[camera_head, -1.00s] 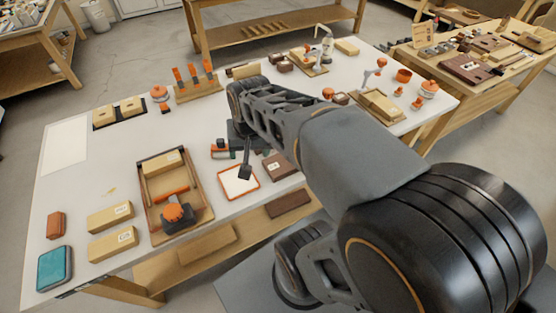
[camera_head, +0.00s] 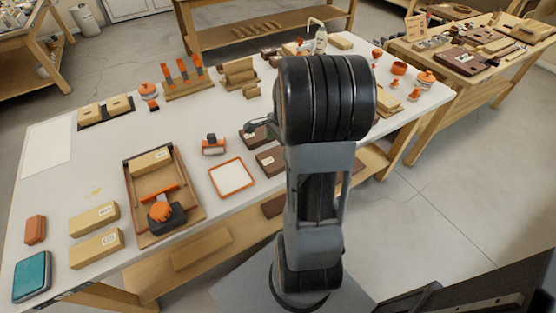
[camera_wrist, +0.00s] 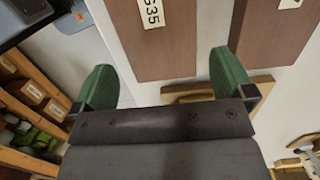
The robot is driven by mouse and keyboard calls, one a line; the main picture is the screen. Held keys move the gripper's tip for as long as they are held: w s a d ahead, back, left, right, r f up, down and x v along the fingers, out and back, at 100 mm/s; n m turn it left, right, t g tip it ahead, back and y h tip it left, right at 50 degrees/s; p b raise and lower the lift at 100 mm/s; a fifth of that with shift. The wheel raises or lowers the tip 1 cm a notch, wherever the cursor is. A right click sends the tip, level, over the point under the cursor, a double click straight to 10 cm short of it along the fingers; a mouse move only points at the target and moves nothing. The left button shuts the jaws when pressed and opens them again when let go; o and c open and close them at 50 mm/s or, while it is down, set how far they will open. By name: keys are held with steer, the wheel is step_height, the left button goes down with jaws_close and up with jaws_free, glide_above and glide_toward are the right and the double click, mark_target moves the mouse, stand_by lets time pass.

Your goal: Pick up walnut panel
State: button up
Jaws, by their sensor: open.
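Two dark brown walnut panels with white labels lie on the bench in the head view, a front one (camera_head: 270,160) and a back one (camera_head: 254,137). In the wrist view a brown panel (camera_wrist: 160,48) with a label reading "S35" lies ahead of my gripper (camera_wrist: 165,80), between the lines of its two green fingers. A second brown panel (camera_wrist: 272,35) lies to its right, beyond the right finger. My gripper is open with nothing between the fingertips. In the head view my arm hides most of the gripper.
Left of the panels is an orange-rimmed white tray (camera_head: 232,178), with a small orange-and-black tool (camera_head: 213,145) behind it. A wooden tray (camera_head: 137,205) with tools stands further left. In the wrist view, light wooden pieces (camera_wrist: 190,93) lie near the right finger.

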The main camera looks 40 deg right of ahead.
mark_target(278, 156)
steer(key=shift+a+f, duration=0.25)
steer(key=shift+f, duration=1.2)
steer(key=shift+a+f, duration=0.2)
steer(key=shift+f, duration=1.2)
steer(key=shift+c, duration=0.4)
steer(key=c, duration=0.6)
steer(key=shift+r, duration=0.1)
